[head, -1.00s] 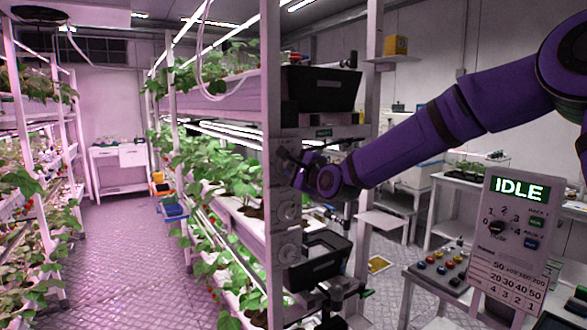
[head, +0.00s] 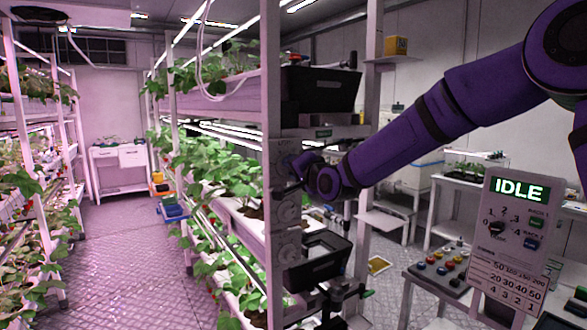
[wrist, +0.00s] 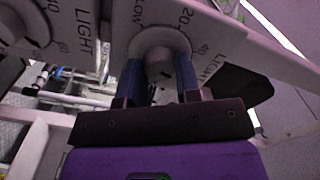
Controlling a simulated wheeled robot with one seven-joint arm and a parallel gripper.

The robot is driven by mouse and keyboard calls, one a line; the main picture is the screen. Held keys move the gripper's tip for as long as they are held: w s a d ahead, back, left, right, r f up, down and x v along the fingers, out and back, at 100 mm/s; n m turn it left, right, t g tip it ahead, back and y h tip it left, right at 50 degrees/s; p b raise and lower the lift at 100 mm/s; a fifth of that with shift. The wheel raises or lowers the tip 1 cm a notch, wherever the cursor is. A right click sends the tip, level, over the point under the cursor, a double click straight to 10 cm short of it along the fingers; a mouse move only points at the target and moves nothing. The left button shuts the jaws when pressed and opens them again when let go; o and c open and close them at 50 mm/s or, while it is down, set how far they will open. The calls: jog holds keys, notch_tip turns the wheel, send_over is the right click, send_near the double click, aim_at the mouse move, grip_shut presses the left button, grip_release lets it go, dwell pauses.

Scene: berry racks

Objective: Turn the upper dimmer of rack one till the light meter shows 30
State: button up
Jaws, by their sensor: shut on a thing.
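In the wrist view, my gripper (wrist: 158,78) has its two blue fingers on either side of a pale round dimmer knob (wrist: 158,62), shut on it. The plate around the knob reads LOW, 20, 40 and LIGHT; its pointer is not clear. A second dimmer (wrist: 18,25) with a LIGHT label is at the upper left. In the head view, my gripper (head: 284,190) is at the rack's front post (head: 273,110), largely covering the knob it holds. Other dials (head: 288,210) show below it on the post. I cannot make out a light meter reading.
A panel (head: 512,225) at the right shows IDLE and has a selector dial. A black bin (head: 320,90) is above my gripper and another (head: 315,265) below. Plants (head: 215,160) fill the rack. The aisle floor (head: 120,250) is clear.

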jog(key=shift+f+n, duration=0.15)
jog(key=shift+n, duration=9.95)
jog(key=shift+s, duration=0.1)
jog(key=o, duration=0.9)
